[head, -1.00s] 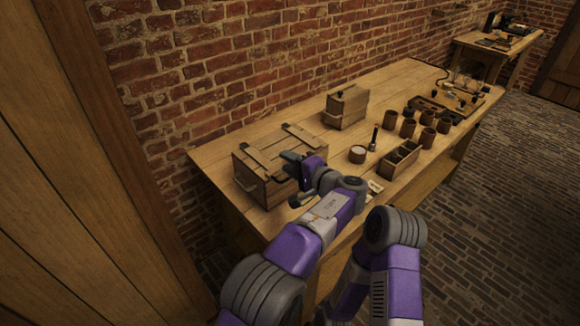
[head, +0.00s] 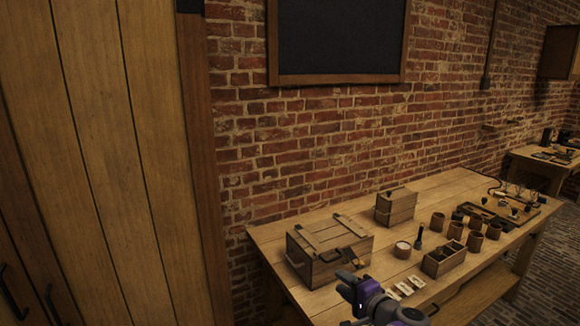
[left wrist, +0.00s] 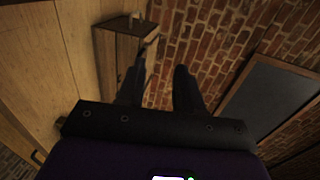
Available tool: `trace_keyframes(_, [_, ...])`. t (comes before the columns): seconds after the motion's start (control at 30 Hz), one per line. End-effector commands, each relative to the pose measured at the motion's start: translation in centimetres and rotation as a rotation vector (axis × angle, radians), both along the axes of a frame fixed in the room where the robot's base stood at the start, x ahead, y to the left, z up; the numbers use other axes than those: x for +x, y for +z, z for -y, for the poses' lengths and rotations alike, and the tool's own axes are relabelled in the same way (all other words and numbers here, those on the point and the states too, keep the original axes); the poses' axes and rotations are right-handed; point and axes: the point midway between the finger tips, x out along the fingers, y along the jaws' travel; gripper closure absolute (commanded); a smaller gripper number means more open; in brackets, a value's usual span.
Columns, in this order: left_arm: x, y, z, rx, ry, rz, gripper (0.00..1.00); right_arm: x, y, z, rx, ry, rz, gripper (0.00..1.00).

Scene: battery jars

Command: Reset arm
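My left gripper (head: 348,284) shows low in the head view, in front of the workbench (head: 272,238) and just below the latched wooden crate (head: 322,264). Its two dark fingers stand apart in the left wrist view (left wrist: 159,90), with nothing between them. They point toward the brick wall. Most of my left arm is below the frame in the head view. My right gripper is not in view.
The bench holds a smaller wooden box (head: 395,208), a white-topped round jar (head: 402,250), a divided wooden box (head: 444,260), several brown jars (head: 474,242) and pale cards (head: 404,289). A blackboard (head: 338,38) hangs above. A wooden cabinet (head: 90,150) stands left.

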Motion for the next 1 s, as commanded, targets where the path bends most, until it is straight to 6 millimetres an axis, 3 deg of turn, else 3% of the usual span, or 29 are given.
trace_keyframes(0.17, [1.2,-5.7,-2.8,-0.027,-0.003,-0.156,0.64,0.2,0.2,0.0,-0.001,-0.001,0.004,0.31])
trace_keyframes(0.37, [1.2,-12.7,-5.8,-0.099,-0.005,-0.353,0.64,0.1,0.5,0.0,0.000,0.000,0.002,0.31])
trace_keyframes(0.53, [-1.1,-21.6,-10.0,-0.237,0.016,-0.596,0.64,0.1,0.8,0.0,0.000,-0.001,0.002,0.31])
trace_keyframes(0.67, [-5.9,-29.4,-13.8,-0.447,0.072,-0.823,0.64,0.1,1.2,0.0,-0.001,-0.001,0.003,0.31])
trace_keyframes(0.8, [-13.6,-35.8,-16.8,-0.773,0.198,-1.015,0.64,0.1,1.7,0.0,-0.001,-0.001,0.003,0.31])
trace_keyframes(0.9, [-19.0,-38.2,-18.1,-1.023,0.328,-1.073,0.64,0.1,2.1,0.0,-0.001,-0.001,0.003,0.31])
trace_keyframes(1.0, [-23.7,-39.1,-19.4,-1.258,0.489,-1.061,0.64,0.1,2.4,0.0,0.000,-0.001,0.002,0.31])
